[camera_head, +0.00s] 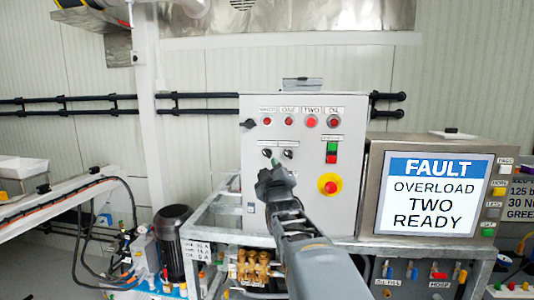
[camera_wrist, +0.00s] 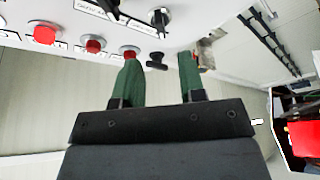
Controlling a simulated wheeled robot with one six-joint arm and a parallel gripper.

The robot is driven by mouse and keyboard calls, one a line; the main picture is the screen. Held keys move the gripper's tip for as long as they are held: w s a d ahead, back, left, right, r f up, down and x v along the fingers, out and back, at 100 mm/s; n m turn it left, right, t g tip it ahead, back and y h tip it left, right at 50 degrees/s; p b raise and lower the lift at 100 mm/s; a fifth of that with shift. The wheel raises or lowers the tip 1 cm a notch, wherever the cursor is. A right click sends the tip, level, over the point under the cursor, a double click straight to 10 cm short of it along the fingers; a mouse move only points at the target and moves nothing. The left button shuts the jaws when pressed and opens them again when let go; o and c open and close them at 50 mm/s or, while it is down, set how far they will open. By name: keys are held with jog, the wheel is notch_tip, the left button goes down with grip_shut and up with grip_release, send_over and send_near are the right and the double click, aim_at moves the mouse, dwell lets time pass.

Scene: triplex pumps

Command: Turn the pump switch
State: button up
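The grey control panel (camera_head: 300,110) stands ahead, with two small black rotary switches below its lamps. The left switch (camera_head: 267,153) is clear in the head view; the right switch (camera_head: 287,154) is just above my gripper (camera_head: 274,178). In the wrist view, two black switch knobs show at the top edge, one (camera_wrist: 159,19) nearly whole and one (camera_wrist: 110,7) cut off. My gripper (camera_wrist: 160,60) is open, with green fingers apart and nothing held. A small dark knob-like part (camera_wrist: 156,62) appears between the fingertips; its distance is unclear.
A row of red lamps (camera_head: 310,121) lies above the switches. A green-red button (camera_head: 332,152) and a yellow-red emergency stop (camera_head: 329,184) sit to the right. A display (camera_head: 433,194) reads FAULT OVERLOAD TWO READY. A dark motor (camera_head: 174,245) and brass fittings (camera_head: 253,266) stand below.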

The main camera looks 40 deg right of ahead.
aim_at(267, 155)
jog(key=p+x, duration=0.2)
jog(key=x, duration=0.5)
jog(key=shift+w, duration=0.3)
grip_shut()
